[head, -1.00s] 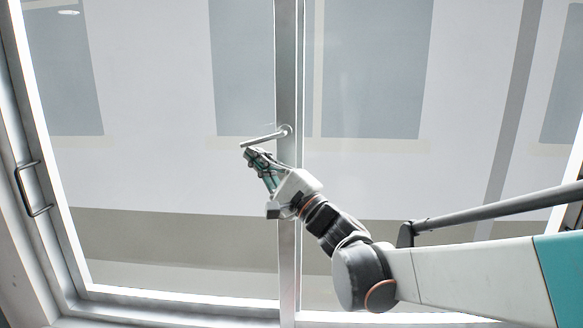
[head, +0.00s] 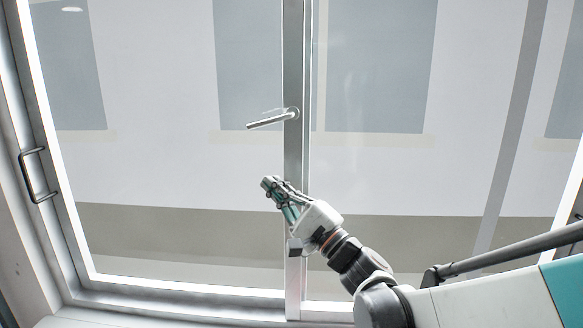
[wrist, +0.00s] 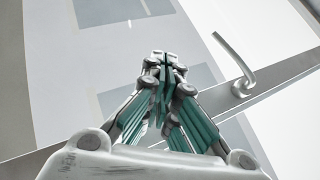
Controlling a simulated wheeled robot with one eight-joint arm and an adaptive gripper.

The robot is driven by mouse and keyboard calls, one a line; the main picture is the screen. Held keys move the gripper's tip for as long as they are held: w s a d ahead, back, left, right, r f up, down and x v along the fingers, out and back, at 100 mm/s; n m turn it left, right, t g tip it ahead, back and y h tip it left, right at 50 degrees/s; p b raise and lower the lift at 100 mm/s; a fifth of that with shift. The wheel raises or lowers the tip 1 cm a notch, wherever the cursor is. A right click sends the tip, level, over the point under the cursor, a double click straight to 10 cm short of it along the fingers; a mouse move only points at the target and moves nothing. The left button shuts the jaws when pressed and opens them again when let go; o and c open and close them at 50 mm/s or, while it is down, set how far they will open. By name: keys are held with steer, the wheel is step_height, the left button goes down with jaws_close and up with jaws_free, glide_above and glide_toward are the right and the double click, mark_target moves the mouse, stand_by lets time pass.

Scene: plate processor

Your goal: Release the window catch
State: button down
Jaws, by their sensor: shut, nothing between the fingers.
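The window catch (head: 268,122) is a silver lever on the window's central upright frame bar (head: 294,160). It points left from its pivot and its free end tilts slightly down. My gripper (head: 268,183) is below the lever and apart from it, in front of the pane just left of the bar. Its fingers are shut and hold nothing. In the wrist view the shut fingertips (wrist: 162,58) are at the middle and the catch (wrist: 234,62) is to the right, with a clear gap between them.
A bent metal handle (head: 38,175) is on the frame at the far left. The window's bottom frame rail (head: 180,292) runs below my gripper. Large glass panes lie on both sides of the central bar. The space between my gripper and the lever is clear.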

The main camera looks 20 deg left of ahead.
steer(key=shift+s+d+f, duration=0.25)
steer(key=shift+s+f, duration=0.1)
steer(key=shift+f, duration=0.3)
steer(key=shift+s+d+f, duration=0.25)
steer(key=shift+s+f, duration=0.05)
steer(key=shift+f, duration=0.35)
steer(key=shift+g, duration=0.3)
